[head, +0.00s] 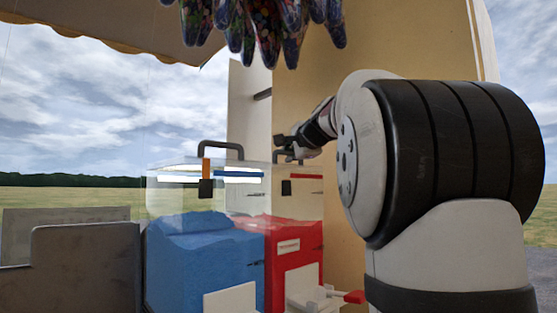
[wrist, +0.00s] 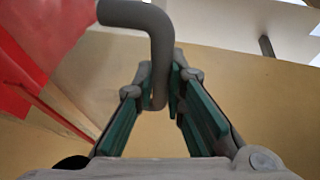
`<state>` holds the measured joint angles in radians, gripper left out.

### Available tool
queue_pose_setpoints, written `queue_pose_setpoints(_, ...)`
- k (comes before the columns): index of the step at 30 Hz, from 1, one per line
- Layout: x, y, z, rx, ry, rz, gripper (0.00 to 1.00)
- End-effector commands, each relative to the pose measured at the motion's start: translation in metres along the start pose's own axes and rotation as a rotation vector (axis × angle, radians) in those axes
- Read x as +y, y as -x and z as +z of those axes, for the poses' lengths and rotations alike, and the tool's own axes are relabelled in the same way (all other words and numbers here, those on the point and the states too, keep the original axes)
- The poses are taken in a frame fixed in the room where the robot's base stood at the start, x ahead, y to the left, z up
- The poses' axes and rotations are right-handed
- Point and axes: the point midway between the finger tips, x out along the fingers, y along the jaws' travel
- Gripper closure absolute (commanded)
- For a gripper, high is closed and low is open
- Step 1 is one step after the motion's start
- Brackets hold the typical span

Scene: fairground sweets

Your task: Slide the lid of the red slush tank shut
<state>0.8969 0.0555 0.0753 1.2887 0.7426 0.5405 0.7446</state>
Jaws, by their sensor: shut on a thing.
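The red slush tank (head: 295,262) stands in the lower middle of the head view, with red slush visible through its clear upper part. A dark grey bent handle (head: 289,157) shows at its top. My gripper (head: 281,142) is at this handle, reaching in from the right. In the wrist view my gripper (wrist: 161,88) has its green-padded fingers on either side of the grey handle (wrist: 158,45), shut on its downturned end. The lid panel is clear and hard to make out, so I cannot tell how far it is open.
The blue slush tank (head: 205,262) stands directly left of the red one, with its own handle (head: 220,147) on top. A tan wall (head: 305,90) rises behind the red tank. Wrapped sweets (head: 265,30) hang above. A grey metal panel (head: 85,265) stands at left.

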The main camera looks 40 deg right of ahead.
Motion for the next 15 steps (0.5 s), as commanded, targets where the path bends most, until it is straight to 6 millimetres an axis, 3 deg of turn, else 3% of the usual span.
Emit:
queue_pose_setpoints(12,0.0053,0.0108,-0.0052,-0.001,0.0,0.006,1.0)
queue_pose_setpoints(13,0.0054,0.0108,-0.0053,0.0,0.0,0.006,0.84)
queue_pose_setpoints(15,0.0052,0.0109,-0.0053,0.0,0.0,0.006,0.79)
